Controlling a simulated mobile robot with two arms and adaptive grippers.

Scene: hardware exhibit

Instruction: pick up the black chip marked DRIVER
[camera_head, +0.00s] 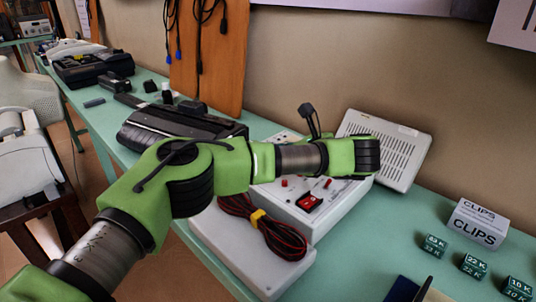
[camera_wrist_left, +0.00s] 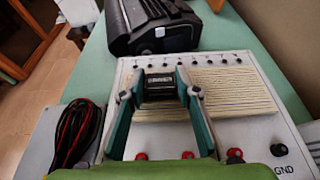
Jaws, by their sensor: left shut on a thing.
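A black chip (camera_wrist_left: 159,88) with a pale marking, too small to read surely, sits between the two fingers of my left gripper (camera_wrist_left: 160,92) in the left wrist view. The gripper is shut on it. Behind the chip is the white box (camera_wrist_left: 256,134) with a ribbed beige panel (camera_wrist_left: 235,92); I cannot tell whether the chip is touching the panel or lifted off it. In the head view my left arm reaches over the white box (camera_head: 318,222) and hides the chip and fingers. My right gripper is not in view.
A red and black cable bundle (camera_head: 262,228) with a yellow tie lies on a pale case beside the box. A black machine (camera_head: 160,122) is on the left, a grey vented case (camera_head: 405,152) behind. A CLIPS box (camera_head: 476,224) and several small green cubes (camera_head: 474,266) stand right.

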